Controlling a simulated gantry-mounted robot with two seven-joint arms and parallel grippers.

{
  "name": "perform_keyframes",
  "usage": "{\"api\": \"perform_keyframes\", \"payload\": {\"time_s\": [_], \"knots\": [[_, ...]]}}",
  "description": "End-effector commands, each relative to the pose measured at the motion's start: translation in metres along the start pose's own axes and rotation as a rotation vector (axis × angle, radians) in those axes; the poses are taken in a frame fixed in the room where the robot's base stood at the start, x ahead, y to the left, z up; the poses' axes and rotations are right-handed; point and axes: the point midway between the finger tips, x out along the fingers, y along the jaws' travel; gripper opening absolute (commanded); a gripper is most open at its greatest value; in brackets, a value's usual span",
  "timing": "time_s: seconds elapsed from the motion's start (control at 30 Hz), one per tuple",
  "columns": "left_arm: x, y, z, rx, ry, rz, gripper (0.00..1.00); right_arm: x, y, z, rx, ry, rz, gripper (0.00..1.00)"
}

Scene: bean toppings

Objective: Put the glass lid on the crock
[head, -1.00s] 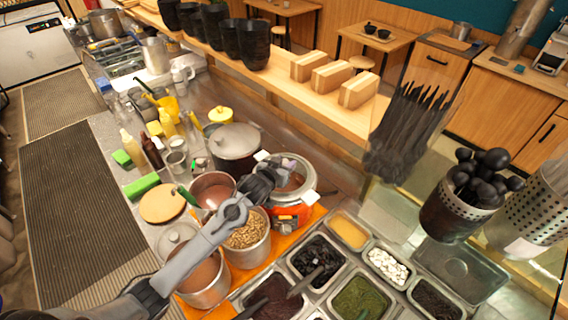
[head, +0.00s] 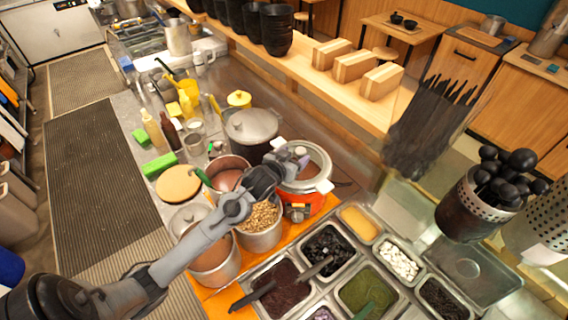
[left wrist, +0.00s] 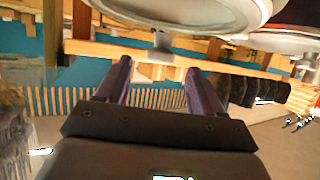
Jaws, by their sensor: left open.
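The red crock (head: 297,199) with a pale metal rim stands on the orange mat, right of the steel pots. A pale round lid with a knob (left wrist: 163,42), apparently the glass lid, shows upside down in the left wrist view. It seems to lie over the crock, but I cannot tell whether it is fully seated. My left gripper (head: 299,156) is at the crock's top and hides part of its rim. In the wrist view its two fingers (left wrist: 158,68) are spread apart, with the knob ahead between them. My right gripper is out of view.
A second lid with a knob (head: 187,218) is by the front-left steel pot (head: 216,275). A dark pot with a grey lid (head: 252,124) stands behind the crock. A pot of beans (head: 261,222) and topping trays (head: 330,249) crowd the front.

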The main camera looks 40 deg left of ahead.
Motion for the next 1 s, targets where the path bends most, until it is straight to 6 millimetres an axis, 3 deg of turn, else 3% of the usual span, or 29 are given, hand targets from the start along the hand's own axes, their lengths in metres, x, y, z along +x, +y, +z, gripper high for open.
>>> {"api": "perform_keyframes", "payload": {"time_s": [0.2,0.4,1.0], "knots": [[-0.039,0.0,0.0,0.0,0.0,0.0,0.67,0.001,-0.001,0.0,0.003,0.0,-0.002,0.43],[-0.06,0.0,0.001,0.0,-0.001,0.0,0.67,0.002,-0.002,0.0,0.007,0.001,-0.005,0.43],[-0.067,0.0,0.0,-0.001,0.0,0.0,0.67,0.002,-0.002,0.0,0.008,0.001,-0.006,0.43]]}}
